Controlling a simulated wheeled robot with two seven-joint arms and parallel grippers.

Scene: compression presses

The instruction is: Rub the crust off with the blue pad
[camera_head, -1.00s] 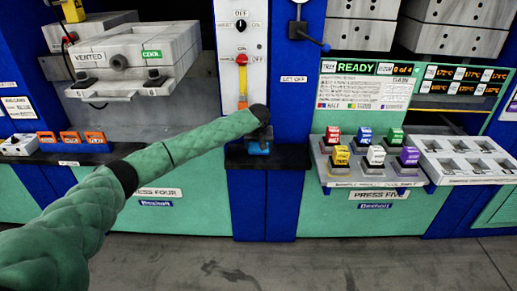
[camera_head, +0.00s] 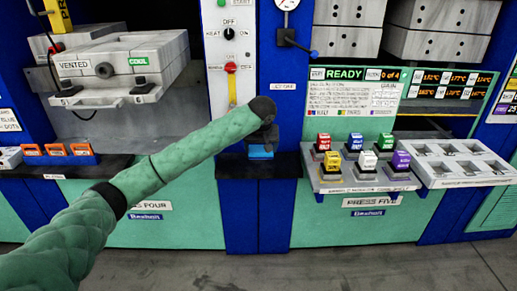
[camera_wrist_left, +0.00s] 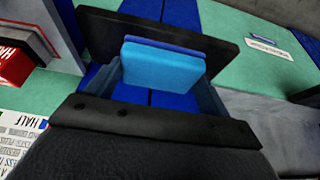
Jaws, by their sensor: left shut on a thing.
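The blue pad (camera_wrist_left: 162,66) is a light blue block with a darker blue back edge, in the middle of the left wrist view. My left gripper (camera_wrist_left: 160,88) is shut on it, with a finger on each side. In the head view the left gripper (camera_head: 263,138) hangs in front of the blue column between the two presses, and a bit of the pad (camera_head: 261,152) shows below it. The pad appears just above or in front of a small dark shelf (camera_head: 284,163); I cannot tell whether they touch. No crust can be made out. My right gripper is not in view.
Press five (camera_head: 345,222), at the right, has a shelf with several coloured-top blocks (camera_head: 368,160) and a grey tray with empty pockets (camera_head: 456,161). Press four (camera_head: 130,75) stands at the left. A switch panel (camera_head: 226,45) is above the shelf. The floor in front is clear.

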